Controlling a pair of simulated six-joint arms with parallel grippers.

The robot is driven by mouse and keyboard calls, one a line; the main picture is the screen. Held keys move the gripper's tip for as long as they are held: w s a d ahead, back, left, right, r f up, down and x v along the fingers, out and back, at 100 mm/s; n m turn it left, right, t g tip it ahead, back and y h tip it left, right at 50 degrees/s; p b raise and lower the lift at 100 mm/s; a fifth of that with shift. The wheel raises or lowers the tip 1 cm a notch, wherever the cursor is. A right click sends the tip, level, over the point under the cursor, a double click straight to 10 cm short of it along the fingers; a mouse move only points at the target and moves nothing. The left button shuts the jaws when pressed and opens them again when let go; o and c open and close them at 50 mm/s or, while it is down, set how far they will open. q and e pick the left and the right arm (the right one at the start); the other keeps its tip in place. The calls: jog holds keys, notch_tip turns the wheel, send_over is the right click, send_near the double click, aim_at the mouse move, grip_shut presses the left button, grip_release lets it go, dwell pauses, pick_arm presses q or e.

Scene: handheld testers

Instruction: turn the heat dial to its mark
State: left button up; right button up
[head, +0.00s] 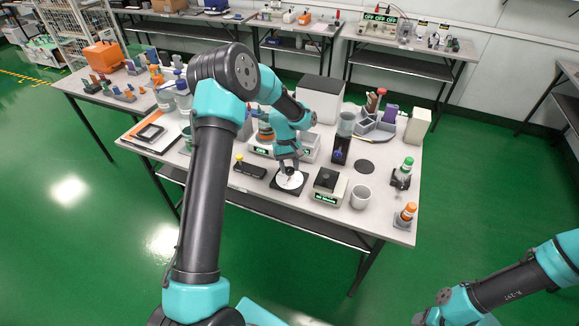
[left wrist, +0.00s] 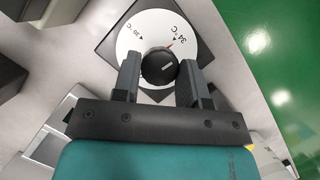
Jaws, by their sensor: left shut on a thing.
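The heat dial is a round black knob (left wrist: 158,66) on a white disc (left wrist: 136,38) set in a dark square base. In the head view the white disc (head: 290,181) is near the table's front edge, under my left gripper (head: 288,168). In the left wrist view my left gripper (left wrist: 158,72) is shut on the knob, with one finger on each side. The disc carries the prints 34 °C (left wrist: 183,33) and 30 °C (left wrist: 132,34), upside down here. A short red pointer line shows at the knob's rim, towards 34 °C. My right gripper's fingers are not visible.
A beige box with a dark top (head: 328,183) stands close to the dial's right, then a white cup (head: 360,196). A dark block with a yellow knob (head: 249,167) lies to its left. Orange- and green-capped bottles stand at the table's right end.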

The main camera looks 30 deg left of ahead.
pick_arm(q)
jog(key=shift+n, duration=0.6)
jog(key=shift+t, duration=0.3)
jog(key=o, duration=0.9)
jog(key=shift+r, duration=0.1)
jog(key=v, duration=1.7)
jog(key=shift+a, duration=0.35)
